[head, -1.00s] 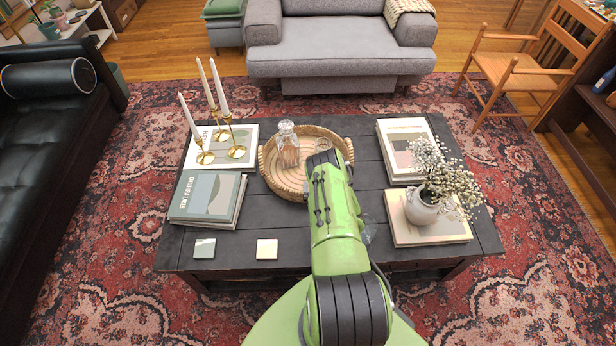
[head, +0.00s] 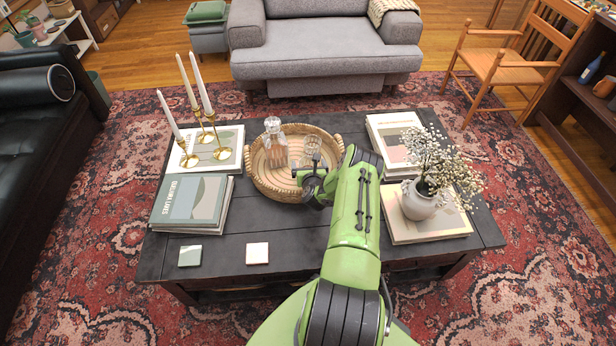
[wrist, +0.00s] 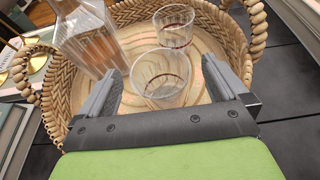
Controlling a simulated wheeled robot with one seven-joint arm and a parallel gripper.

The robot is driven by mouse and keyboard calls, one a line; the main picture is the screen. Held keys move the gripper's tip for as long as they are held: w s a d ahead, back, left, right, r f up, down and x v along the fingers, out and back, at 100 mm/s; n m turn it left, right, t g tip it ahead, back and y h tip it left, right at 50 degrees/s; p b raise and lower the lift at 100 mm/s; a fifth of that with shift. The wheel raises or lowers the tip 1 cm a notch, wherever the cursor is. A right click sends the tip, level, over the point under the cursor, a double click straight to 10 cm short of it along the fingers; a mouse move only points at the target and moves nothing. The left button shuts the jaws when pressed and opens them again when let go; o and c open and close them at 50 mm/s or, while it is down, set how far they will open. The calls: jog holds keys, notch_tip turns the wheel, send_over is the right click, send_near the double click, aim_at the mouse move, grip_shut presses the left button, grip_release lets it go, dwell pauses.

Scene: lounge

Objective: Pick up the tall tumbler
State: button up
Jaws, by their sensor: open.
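Two clear glass tumblers stand upright in the round woven tray (head: 262,188). In the wrist view, the nearer tumbler (wrist: 160,78) shows between my fingers, and the farther tumbler (wrist: 174,22) is just beyond it. I cannot tell for sure which is taller. The head view shows one tumbler (head: 312,146) plainly; my gripper partly hides that area. My gripper (head: 308,180) is over the tray's front right part. Its fingers (wrist: 160,68) are spread wide, with no visible contact with glass. A glass decanter (wrist: 90,38) with amber-brown tones stands left of the tumblers, also in the head view (head: 275,148).
Gold candlesticks with white candles (head: 206,135) and books (head: 193,200) are left of the tray. A vase of white flowers (head: 422,198) on a book and more books (head: 390,135) are right. Two coasters (head: 257,253) lie on the dark table's (head: 215,275) front, which is otherwise clear.

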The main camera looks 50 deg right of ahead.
jog(key=x, duration=0.2)
jog(key=shift+w+d+f+b, duration=0.1)
jog(key=shift+w+f+b, duration=0.1)
jog(key=shift+f+b, duration=0.1)
jog(key=shift+r, duration=0.1)
jog(key=c, duration=1.6)
jog(key=shift+o, duration=0.2)
jog(key=shift+r, duration=0.15)
notch_tip(320, 180, up, 18)
jog(key=p, duration=0.7)
